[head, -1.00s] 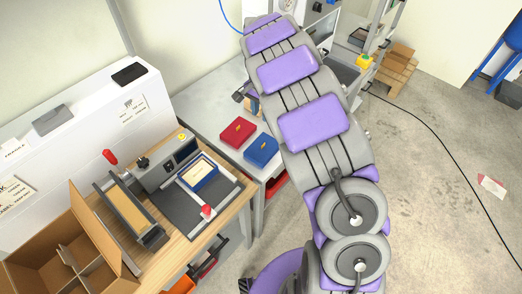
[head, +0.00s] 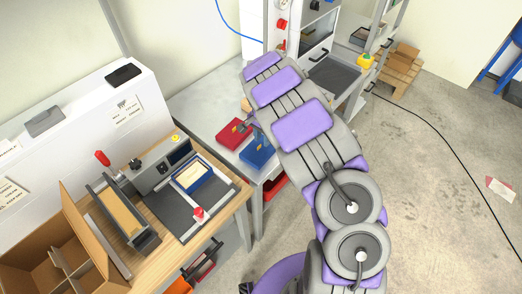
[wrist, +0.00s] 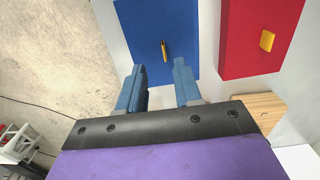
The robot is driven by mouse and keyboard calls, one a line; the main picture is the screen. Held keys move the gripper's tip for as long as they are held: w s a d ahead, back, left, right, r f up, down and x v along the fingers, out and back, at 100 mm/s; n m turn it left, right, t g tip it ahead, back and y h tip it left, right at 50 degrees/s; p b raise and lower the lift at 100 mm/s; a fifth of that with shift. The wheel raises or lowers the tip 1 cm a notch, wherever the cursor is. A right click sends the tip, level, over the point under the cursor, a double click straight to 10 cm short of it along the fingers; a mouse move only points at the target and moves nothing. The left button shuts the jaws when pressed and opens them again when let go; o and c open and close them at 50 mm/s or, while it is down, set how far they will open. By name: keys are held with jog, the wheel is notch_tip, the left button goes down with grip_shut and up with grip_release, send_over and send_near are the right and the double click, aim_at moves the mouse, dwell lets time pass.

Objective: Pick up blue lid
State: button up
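The blue lid (head: 257,152) lies on the grey-white table beside the red lid (head: 235,133). In the wrist view the blue lid (wrist: 180,40) is ahead of my gripper, with a small yellow handle (wrist: 165,50) standing on its top. My gripper (wrist: 160,75) is open and empty, its two blue fingers apart and pointing at the blue lid, with the yellow handle beyond the gap between them. Whether the fingertips touch the lid cannot be told. In the head view my arm hides part of the table beside the lids.
The red lid (wrist: 262,35) is close on the right in the wrist view. A wooden bench (head: 225,213) with a press-like machine and a blue-rimmed box (head: 193,175) stands to the left. A cardboard box (head: 50,260) is at lower left. The concrete floor at right is mostly clear.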

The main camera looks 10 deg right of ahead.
aim_at(258, 149)
notch_tip(258, 149, down, 3)
jog(key=shift+b, duration=0.3)
jog(key=shift+a+f, duration=0.2)
jog(key=shift+a, duration=0.25)
jog(key=shift+a+f, duration=0.2)
jog(key=shift+a, duration=0.55)
jog(key=shift+c, duration=0.3)
jog(key=shift+d, duration=0.15)
jog(key=shift+c, duration=0.6)
jog(key=shift+d+r, duration=0.1)
jog(key=shift+d, duration=0.8)
grip_shut()
jog(key=shift+a, duration=0.9)
